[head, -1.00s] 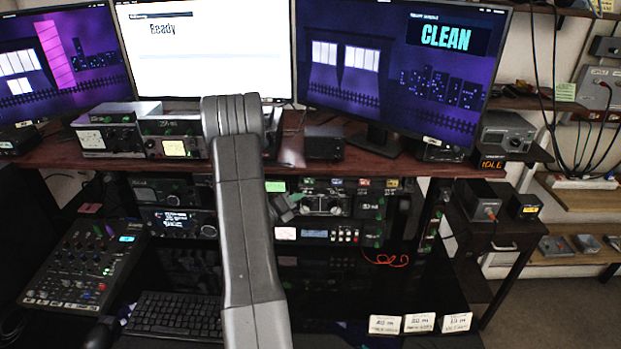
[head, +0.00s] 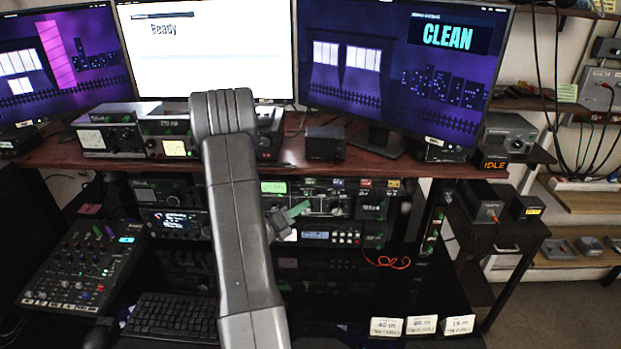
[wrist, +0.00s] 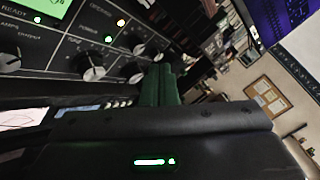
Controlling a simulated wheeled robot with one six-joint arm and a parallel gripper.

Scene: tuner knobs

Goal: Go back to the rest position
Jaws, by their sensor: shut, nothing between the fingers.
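My gripper (head: 301,209) is in front of the rack under the desk shelf, just right of my grey arm. Its green fingers are shut with nothing between them, and they also show in the wrist view (wrist: 161,84). They point toward the right of the tuner unit (head: 330,197) in the head view. In the wrist view the dark tuner panel (wrist: 60,72) fills the upper left, with a lit green display (wrist: 42,8) and several knobs, one of them a silver-faced knob (wrist: 91,67). The fingers look apart from the knobs. My arm hides part of the rack.
A wooden desk shelf (head: 75,157) with radio boxes and monitors stands above the rack. A mixer (head: 82,265) and keyboard (head: 172,317) lie at lower left. White cards (head: 422,325) stand at lower right. A side table (head: 500,236) is farther right.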

